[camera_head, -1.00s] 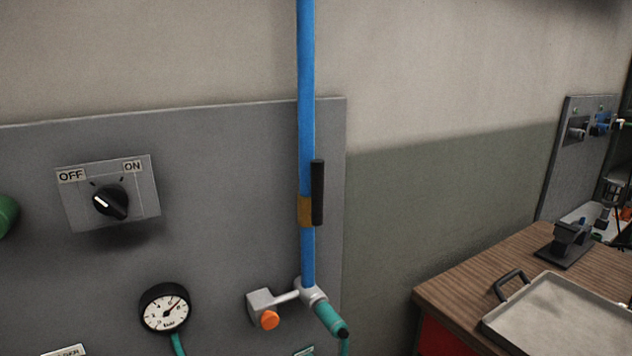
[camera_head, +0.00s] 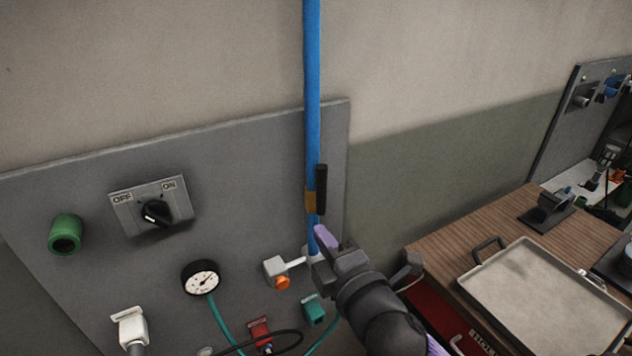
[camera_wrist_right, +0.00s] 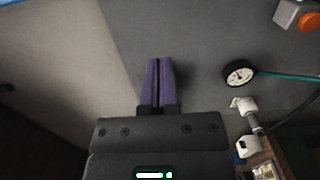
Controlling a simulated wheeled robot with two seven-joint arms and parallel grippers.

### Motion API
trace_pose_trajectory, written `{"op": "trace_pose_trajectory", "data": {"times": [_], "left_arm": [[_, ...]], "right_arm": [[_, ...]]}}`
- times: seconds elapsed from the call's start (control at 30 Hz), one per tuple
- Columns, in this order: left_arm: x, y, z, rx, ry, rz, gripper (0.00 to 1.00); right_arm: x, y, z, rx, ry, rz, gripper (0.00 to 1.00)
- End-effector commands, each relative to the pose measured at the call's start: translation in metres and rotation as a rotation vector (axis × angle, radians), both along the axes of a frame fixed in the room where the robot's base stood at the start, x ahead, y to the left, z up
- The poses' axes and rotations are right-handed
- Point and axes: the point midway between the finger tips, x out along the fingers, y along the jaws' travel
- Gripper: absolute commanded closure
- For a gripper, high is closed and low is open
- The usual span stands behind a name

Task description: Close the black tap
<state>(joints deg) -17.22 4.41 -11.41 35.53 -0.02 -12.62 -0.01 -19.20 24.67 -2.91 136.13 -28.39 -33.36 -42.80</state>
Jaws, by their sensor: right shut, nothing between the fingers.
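The black tap's handle (camera_head: 321,189) stands upright, parallel to the blue pipe (camera_head: 312,100), beside a brass-coloured body (camera_head: 309,202). My right gripper (camera_head: 324,236) is in front of the pipe's lower end, below the handle in the head view. Its purple fingers are shut and empty, and it appears apart from the handle. The fingers (camera_wrist_right: 159,82) also show pressed together in the right wrist view, where the tap is not visible. The gripper and wrist hide most of the fitting at the pipe's foot. My left gripper is not in view.
The grey panel carries an OFF/ON switch (camera_head: 154,213), a gauge (camera_head: 201,278), a green socket (camera_head: 65,234) and an orange knob (camera_head: 283,283) close left of my wrist. A wooden bench (camera_head: 452,240) with a metal tray (camera_head: 540,300) stands right. The wall around the upper pipe is clear.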

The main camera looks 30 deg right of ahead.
Motion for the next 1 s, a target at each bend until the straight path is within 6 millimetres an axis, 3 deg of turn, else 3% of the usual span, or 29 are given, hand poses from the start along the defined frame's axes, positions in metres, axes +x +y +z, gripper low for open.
{"op": "trace_pose_trajectory", "data": {"times": [0.37, 0.83, 1.0], "left_arm": [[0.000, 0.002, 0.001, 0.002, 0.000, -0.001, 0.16], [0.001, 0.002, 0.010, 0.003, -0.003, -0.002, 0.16], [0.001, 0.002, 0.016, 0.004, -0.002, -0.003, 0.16]], "right_arm": [[0.005, 0.000, 0.000, -0.001, -0.002, 0.000, 1.00], [0.100, -0.008, 0.001, 0.001, -0.003, -0.001, 1.00], [0.104, -0.035, 0.001, -0.002, 0.001, -0.001, 1.00]]}}
